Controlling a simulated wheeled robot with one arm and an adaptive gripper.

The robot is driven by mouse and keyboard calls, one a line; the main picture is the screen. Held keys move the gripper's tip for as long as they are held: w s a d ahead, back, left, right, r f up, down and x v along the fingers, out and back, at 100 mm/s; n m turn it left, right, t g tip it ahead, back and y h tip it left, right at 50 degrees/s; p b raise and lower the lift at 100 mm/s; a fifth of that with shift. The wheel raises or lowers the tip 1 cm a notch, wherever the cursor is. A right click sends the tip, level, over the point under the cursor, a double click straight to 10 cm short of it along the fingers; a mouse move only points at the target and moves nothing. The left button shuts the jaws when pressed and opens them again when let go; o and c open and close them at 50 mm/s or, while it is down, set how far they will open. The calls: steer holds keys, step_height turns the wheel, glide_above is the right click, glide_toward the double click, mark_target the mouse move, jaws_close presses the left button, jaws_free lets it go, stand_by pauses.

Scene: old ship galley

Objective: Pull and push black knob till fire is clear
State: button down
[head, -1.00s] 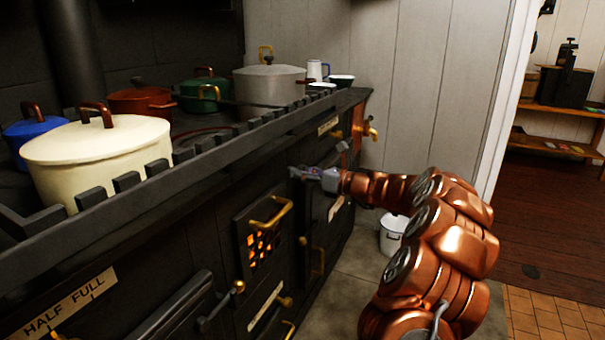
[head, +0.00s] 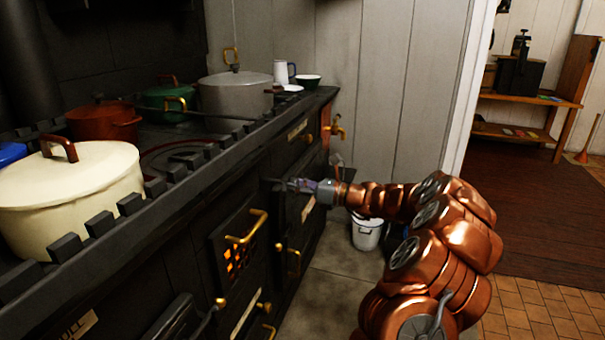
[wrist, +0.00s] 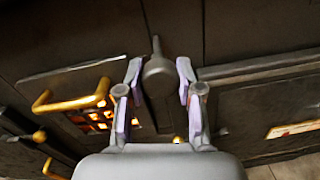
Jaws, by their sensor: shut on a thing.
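A black knob (wrist: 158,72) on a dark shaft sits between the two fingers of my gripper (wrist: 160,76) in the wrist view. My gripper is shut on it. In the head view my gripper (head: 298,185) is at the front of the black stove, just below its top rail, and the knob is too small and dark there to make out clearly. The fire glows orange behind a grated door (head: 233,262) with a brass handle, left of and below my gripper. The glow also shows through the grate in the wrist view (wrist: 92,120).
A cream pot (head: 75,195), a red pot (head: 100,122), a green pot (head: 165,100) and a grey pot (head: 235,92) stand on the stove top (head: 205,140) behind a notched rail. A white bucket (head: 367,232) stands on the floor beyond my arm. The floor to the right is open.

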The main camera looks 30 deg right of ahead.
steer(key=shift+s+d, duration=0.25)
steer(key=shift+s, duration=0.05)
steer(key=c, duration=0.7)
jaws_free()
steer(key=shift+v, duration=5.95)
steer(key=shift+c, duration=0.5)
